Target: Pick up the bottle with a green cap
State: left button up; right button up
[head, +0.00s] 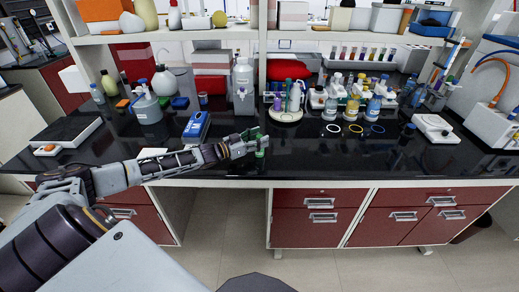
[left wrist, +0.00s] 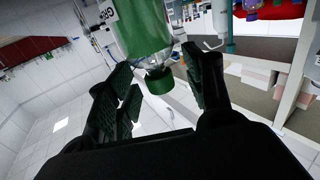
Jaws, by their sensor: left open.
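The bottle with a green cap shows in the left wrist view, with a green label (left wrist: 140,28) and a clear shoulder. Its green cap (left wrist: 159,80) points toward the palm and lies between the spread fingers. My left gripper (left wrist: 158,68) is open around the cap end, with gaps visible beside it. In the head view my left gripper (head: 254,141) is over the front part of the black bench, with green showing at its fingers. The bottle is mostly hidden there. My right gripper is not in view.
A blue device (head: 196,126) lies left of the gripper on the black bench. Coloured rings (head: 354,129) lie further right. The front right bench is mostly clear.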

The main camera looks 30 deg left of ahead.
pick_arm(q)
jog(key=shift+w+d, duration=0.15)
jog(key=shift+w, duration=0.1)
dwell(0.4)
jog(key=shift+s, duration=0.1)
grip_shut()
jog(key=shift+f, duration=0.1)
